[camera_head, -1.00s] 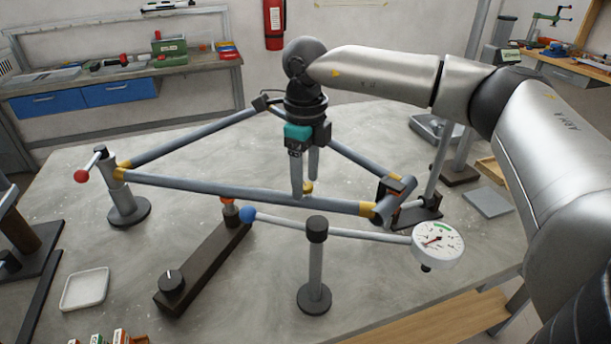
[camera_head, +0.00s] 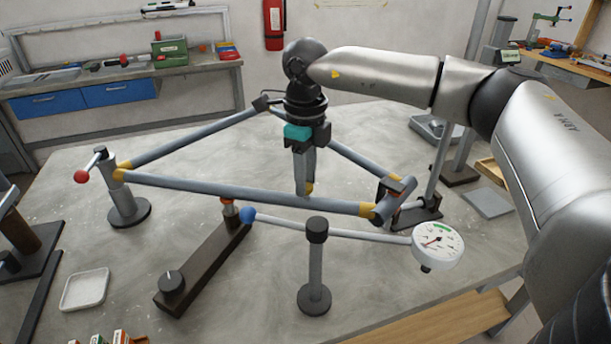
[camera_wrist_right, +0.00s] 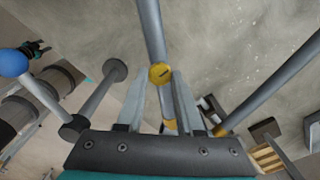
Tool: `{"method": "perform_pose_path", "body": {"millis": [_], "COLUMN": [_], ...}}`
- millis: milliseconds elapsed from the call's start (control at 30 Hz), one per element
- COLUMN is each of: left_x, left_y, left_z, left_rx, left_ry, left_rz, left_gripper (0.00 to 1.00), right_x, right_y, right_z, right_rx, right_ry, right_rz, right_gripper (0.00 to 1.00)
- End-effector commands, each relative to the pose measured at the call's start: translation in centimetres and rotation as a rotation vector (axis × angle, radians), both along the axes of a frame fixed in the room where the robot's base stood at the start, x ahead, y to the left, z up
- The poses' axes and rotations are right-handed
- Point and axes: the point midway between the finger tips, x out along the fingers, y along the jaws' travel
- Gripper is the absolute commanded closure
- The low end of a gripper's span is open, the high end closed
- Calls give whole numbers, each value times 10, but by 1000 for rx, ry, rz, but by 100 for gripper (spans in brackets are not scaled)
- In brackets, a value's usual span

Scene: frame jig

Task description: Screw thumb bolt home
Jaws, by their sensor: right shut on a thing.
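My right gripper (camera_head: 305,190) points down over the middle of the bicycle-like tube frame (camera_head: 240,190). It is shut on a small yellow round piece (camera_head: 309,187), which looks like the thumb bolt. In the right wrist view, the bolt's slotted yellow head (camera_wrist_right: 160,73) sits between the tips of my right gripper (camera_wrist_right: 160,78), with a grey tube passing in line beneath it. The bolt's shank and how far it is seated are hidden. My left gripper is not in view.
A dial gauge (camera_head: 437,244) sits on an arm with a blue ball (camera_head: 248,215), carried by a post (camera_head: 315,270) in front of the frame. A dark bar with a knob (camera_head: 172,284) and a white tray (camera_head: 85,289) lie front left. Bare table shows between them.

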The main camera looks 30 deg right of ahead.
Motion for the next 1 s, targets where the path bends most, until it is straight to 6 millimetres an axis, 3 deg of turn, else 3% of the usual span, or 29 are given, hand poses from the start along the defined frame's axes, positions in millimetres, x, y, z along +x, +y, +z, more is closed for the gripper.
{"method": "perform_pose_path", "body": {"millis": [367, 1000], "left_x": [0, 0], "left_y": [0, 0], "left_z": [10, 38], "left_rx": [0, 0], "left_ry": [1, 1], "left_rz": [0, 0], "left_gripper": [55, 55], "right_x": [0, 0], "right_y": [0, 0], "right_z": [1, 2], "right_rx": [0, -2], "right_ry": [0, -2], "right_rz": [-182, -783], "right_gripper": [100, 100]}}
